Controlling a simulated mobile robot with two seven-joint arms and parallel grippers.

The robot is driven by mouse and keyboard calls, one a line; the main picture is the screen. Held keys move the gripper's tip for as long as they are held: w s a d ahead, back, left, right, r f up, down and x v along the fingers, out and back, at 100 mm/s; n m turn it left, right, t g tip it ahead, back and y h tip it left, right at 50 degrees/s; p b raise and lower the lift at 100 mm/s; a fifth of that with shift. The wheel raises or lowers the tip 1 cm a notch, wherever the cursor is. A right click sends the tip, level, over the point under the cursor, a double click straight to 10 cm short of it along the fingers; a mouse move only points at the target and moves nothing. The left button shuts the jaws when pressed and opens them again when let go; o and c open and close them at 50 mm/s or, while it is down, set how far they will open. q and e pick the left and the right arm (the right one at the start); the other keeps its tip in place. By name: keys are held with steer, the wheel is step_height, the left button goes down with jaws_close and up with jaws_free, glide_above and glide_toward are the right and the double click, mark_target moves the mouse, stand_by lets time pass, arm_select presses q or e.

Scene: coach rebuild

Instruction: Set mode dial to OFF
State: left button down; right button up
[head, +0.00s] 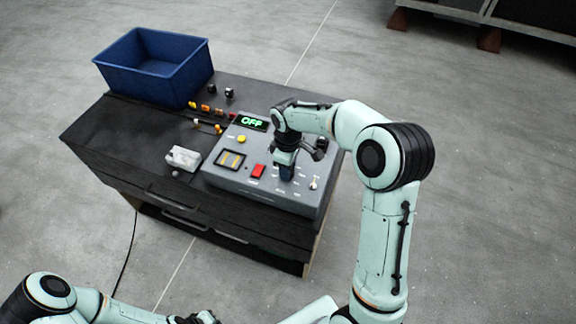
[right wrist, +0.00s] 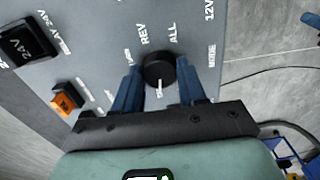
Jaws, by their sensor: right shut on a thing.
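The grey control panel (head: 225,180) sits on the dark workbench, and its green display (head: 251,122) reads OFF. My right gripper (head: 287,172) points down onto the panel. In the right wrist view, its blue fingers (right wrist: 158,90) stand on either side of the black mode dial (right wrist: 158,66), shut on it. A white pointer mark shows on the dial's lower side. The labels REV and ALL are printed above the dial, with MODE to the right.
The panel also carries a yellow button (head: 241,139), a red switch (head: 258,171), a meter (head: 230,159) and a small lever (head: 314,183). A pale block (head: 183,158) lies left of the panel. A blue bin (head: 150,82) stands at the bench's back left.

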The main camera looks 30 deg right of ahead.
steer(key=n, duration=0.4)
steer(key=shift+w+r+n, duration=0.1)
steer(key=shift+n, duration=2.5)
steer(key=o, duration=1)
steer(key=shift+o, duration=0.2)
step_height(320, 180, up, 13)
steer(key=shift+r, duration=0.15)
